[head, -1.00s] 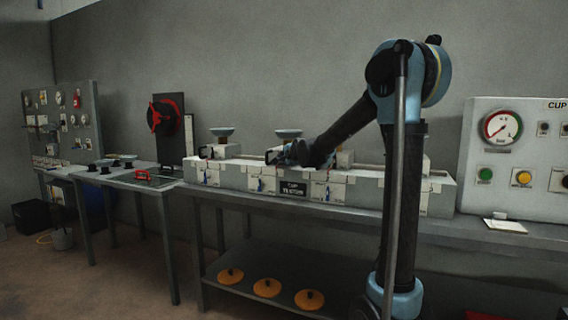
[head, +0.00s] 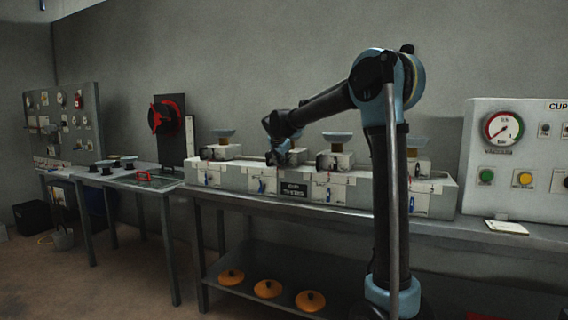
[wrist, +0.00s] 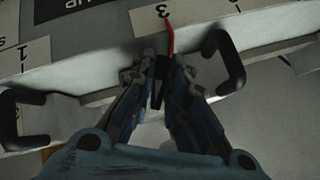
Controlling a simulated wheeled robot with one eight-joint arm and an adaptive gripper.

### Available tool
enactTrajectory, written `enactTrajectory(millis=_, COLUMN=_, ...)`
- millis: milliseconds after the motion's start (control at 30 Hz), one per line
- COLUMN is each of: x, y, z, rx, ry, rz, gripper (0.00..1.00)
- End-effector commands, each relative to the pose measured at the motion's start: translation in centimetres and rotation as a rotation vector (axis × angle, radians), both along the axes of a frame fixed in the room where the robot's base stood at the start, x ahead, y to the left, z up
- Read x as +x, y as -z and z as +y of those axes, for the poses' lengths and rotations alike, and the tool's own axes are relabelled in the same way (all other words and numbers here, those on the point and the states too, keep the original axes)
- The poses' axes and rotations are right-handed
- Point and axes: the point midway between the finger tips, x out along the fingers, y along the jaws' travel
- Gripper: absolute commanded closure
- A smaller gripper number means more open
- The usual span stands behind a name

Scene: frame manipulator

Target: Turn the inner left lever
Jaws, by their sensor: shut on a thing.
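The long grey cup tester bench unit (head: 235,178) stands on the table in the head view. My gripper (head: 277,158) is at its top front edge, by the second station from the left, and my arm hides much of that station. In the wrist view my gripper (wrist: 160,72) has its fingers closed in around a thin lever (wrist: 170,38). The lever's red part shows beyond the fingertips, beside a label with a 3. A dark piece shows between the fingers. How much of the lever is gripped is hidden by the fingers.
In the wrist view black handles stand close on both sides, one at the right (wrist: 230,62) and one at the left (wrist: 12,120). In the head view a gauge panel (head: 520,150) is at the right. Orange discs (head: 268,289) lie on the lower shelf.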

Motion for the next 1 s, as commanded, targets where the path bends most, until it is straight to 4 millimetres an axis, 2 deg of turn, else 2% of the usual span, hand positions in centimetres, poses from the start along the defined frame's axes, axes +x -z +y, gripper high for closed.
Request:
enactTrajectory(millis=200, x=-0.01, y=0.14, z=0.45, rx=-0.173, ry=-0.002, rz=0.067, gripper=1.00)
enactTrajectory(millis=500, x=-0.01, y=0.21, z=0.50, rx=-0.343, ry=-0.001, rz=0.130, gripper=1.00)
enactTrajectory(millis=1000, x=0.02, y=0.23, z=0.42, rx=-0.425, ry=0.000, rz=0.160, gripper=1.00)
